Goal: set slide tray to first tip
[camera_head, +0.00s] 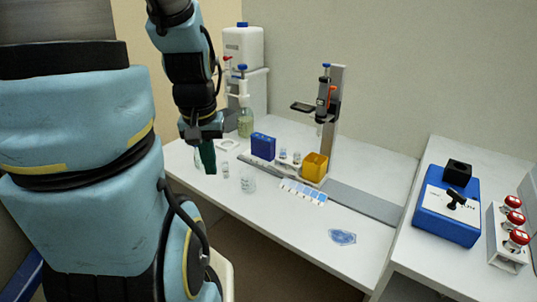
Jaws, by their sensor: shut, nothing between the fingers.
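A flat white strip with blue squares (303,192), which looks like the slide tray, lies on the white bench in front of the pipette stand. A pipette-like device (323,95) hangs upright on the grey stand (337,110). Its lower end is above a yellow box (315,167) at the stand's foot. I cannot make out which mark is the first tip. My gripper (208,160) points down over the left part of the bench, left of the strip and apart from it.
A blue box (263,146) and small vials (289,156) stand left of the yellow box. A clear beaker (248,182) stands near my gripper. A green bottle (245,123) is behind. A blue film (342,237) lies on clear bench. A blue device (447,212) and red knobs (514,218) are right.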

